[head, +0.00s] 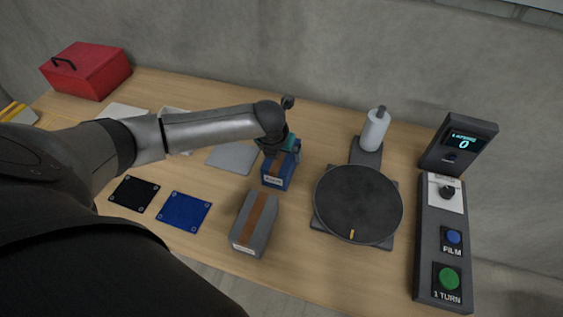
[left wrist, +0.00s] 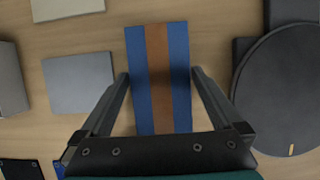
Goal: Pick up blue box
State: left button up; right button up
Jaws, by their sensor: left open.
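The blue box (head: 277,172) stands on the wooden table near the middle in the head view, with a pale label on its front. In the left wrist view the blue box (left wrist: 137,50) shows from above, with a brown stripe along its top. My left gripper (head: 279,150) is right above the box, and its arm comes in from the left. In the left wrist view the two fingers of my left gripper (left wrist: 160,78) are apart, one on each side of the box. I cannot tell whether they touch it. My right gripper is not in view.
A grey box with a brown stripe (head: 255,223) stands in front of the blue box. A dark round turntable (head: 358,204) is to the right, with a control panel (head: 443,245) beyond. Blue (head: 185,211) and black (head: 134,194) mats lie left. A red toolbox (head: 87,70) stands at back left.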

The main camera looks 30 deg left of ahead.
pick_arm(q)
jog(key=shift+b+x, duration=0.5)
jog(key=shift+x, duration=1.6)
jog(key=shift+s+d+f, duration=0.1)
jog(key=shift+s+f, duration=0.05)
jog(key=shift+f, duration=0.15)
jog(key=shift+c, duration=0.2)
grip_shut()
